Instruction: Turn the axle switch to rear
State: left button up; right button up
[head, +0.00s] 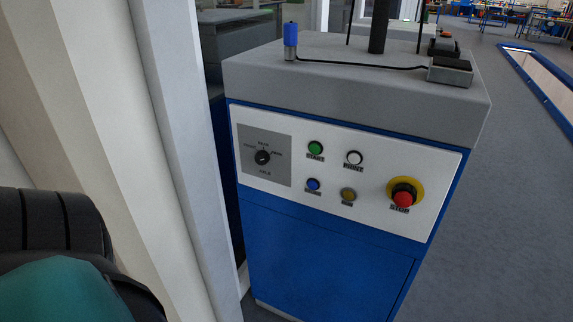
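The axle switch (262,157) is a small black round knob on a dark grey square plate at the left of the white control panel (330,206). Small labels stand to its left, above it, to its right and below it. They are too small to read surely. A light mark shows on the knob, but I cannot tell which label it points to. Nothing touches the switch. Part of my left arm (60,270), black and teal, shows at the lower left, away from the panel. Neither gripper is in view.
The panel also has green (315,148), white (354,158), blue (313,185) and yellow (348,194) buttons and a red stop button (403,198). A pale column (168,120) stands close left of the blue cabinet (320,260). Floor is open at right.

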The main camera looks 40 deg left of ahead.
aim_at(261, 158)
jog(key=u, duration=1.15)
